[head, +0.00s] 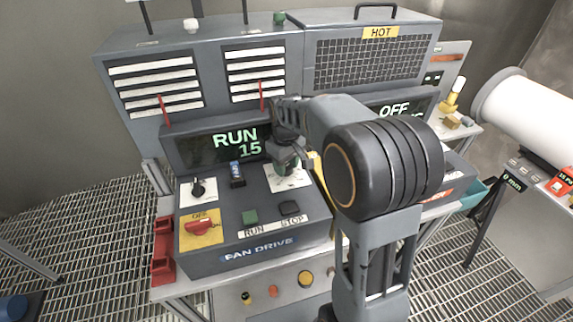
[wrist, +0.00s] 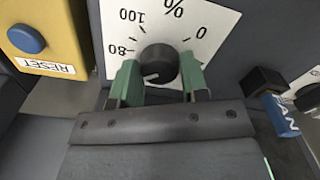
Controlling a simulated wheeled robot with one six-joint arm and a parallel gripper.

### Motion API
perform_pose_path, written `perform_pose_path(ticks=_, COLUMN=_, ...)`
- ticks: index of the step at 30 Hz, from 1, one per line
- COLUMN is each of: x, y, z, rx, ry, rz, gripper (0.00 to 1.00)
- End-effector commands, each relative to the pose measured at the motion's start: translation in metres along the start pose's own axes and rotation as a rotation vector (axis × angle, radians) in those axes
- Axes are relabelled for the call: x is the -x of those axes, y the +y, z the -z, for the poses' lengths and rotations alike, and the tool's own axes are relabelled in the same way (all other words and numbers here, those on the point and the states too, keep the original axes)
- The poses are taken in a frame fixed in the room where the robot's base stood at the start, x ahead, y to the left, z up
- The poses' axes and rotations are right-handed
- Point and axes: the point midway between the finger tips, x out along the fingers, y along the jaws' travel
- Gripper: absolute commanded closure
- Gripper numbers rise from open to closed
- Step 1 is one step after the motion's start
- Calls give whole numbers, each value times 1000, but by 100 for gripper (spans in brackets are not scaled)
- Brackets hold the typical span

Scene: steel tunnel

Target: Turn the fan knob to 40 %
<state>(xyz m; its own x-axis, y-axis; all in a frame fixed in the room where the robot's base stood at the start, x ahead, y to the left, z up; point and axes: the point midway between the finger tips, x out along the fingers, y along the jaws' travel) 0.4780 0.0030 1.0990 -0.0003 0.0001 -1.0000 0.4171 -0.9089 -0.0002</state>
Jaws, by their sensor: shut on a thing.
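The fan knob (wrist: 158,64) is a round black knob with a white pointer line, on a white percent dial plate (wrist: 190,25). In the wrist view the plate shows 0, 80 and 100; the rest of the scale is hidden. My gripper (wrist: 157,75) has green fingers on both sides of the knob and is shut on it. In the head view my gripper (head: 286,162) is over the dial plate (head: 285,180) and hides the knob. The display (head: 238,144) on the fan drive box (head: 215,262) reads RUN 15.
A yellow RESET box (wrist: 40,35) is close to my gripper.

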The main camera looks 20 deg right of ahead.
Motion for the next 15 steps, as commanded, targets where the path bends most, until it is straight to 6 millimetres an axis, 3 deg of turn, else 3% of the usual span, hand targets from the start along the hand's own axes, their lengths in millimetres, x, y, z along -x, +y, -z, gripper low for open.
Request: perform_pose_path(ticks=15, x=0, y=1, z=0, rx=-488, ry=1, rz=0, gripper=83)
